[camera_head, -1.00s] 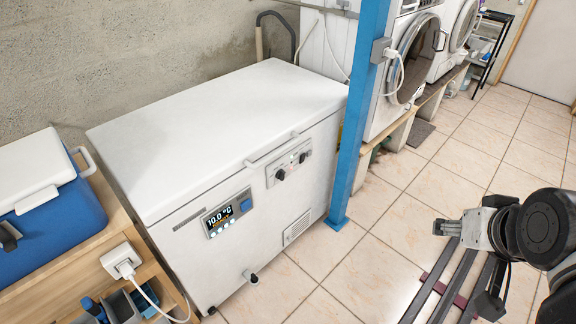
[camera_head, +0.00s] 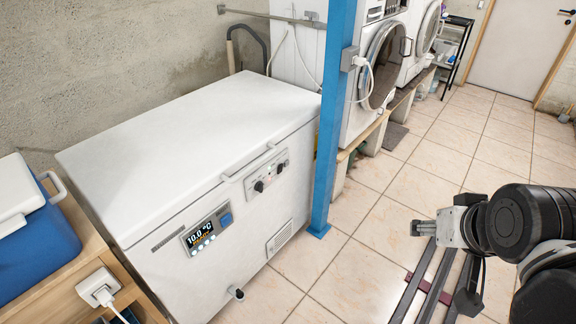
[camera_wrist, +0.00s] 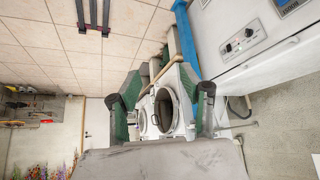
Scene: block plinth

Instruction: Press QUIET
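A white chest freezer (camera_head: 150,150) stands against the wall, with a dark display panel (camera_head: 202,236) on its front reading 10.0 °C. A row of small round buttons (camera_head: 205,245) sits below the reading, and a blue square (camera_head: 226,220) is at the panel's right. A second panel with knobs (camera_head: 266,178) is further right; it also shows in the wrist view (camera_wrist: 243,42). No QUIET label is legible. My gripper (camera_head: 422,228) is well right of the freezer, over the floor, touching nothing. In the wrist view its fingers (camera_wrist: 160,84) are spread apart and empty.
A blue post (camera_head: 330,130) stands at the freezer's right corner. A blue cooler (camera_head: 35,250) and a white plug (camera_head: 98,287) are on a wooden bench at left. Washing machines (camera_head: 380,65) are behind the post. Tiled floor is open between freezer and gripper.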

